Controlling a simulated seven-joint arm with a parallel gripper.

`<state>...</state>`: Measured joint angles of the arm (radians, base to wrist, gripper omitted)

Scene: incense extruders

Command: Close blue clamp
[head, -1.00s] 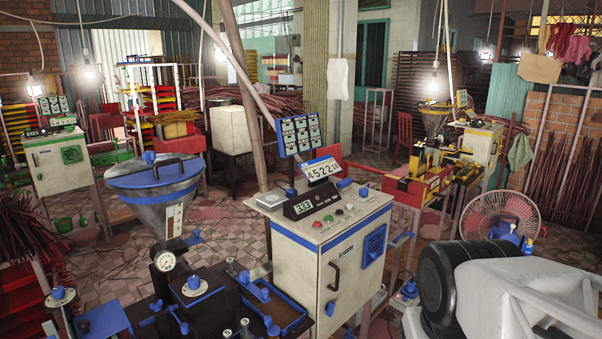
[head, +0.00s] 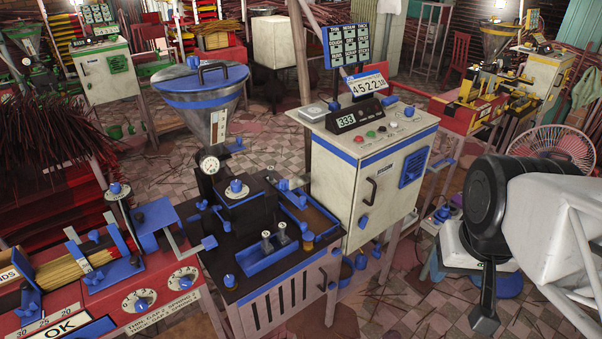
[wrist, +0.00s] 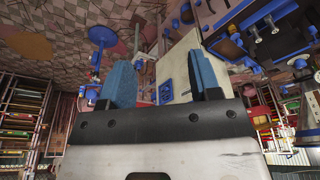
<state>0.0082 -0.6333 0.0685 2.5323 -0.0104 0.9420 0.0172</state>
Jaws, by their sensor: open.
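My gripper (wrist: 162,80) shows in the wrist view with its two blue-padded fingers spread apart and nothing between them. In the head view my arm is at the right, well away from the machines. Blue fittings sit over a bundle of yellow sticks on the red bench at the lower left; one is a blue clamp-like bracket (head: 112,270) with small levers. Other blue knobs and levers are on the black extruder table (head: 245,285). I cannot tell which blue part is the clamp, or whether it is open.
A white control cabinet (head: 345,185) with blue trim stands between the table and my arm. A pink fan (head: 552,152) is at the right. Tiled floor shows between the machines.

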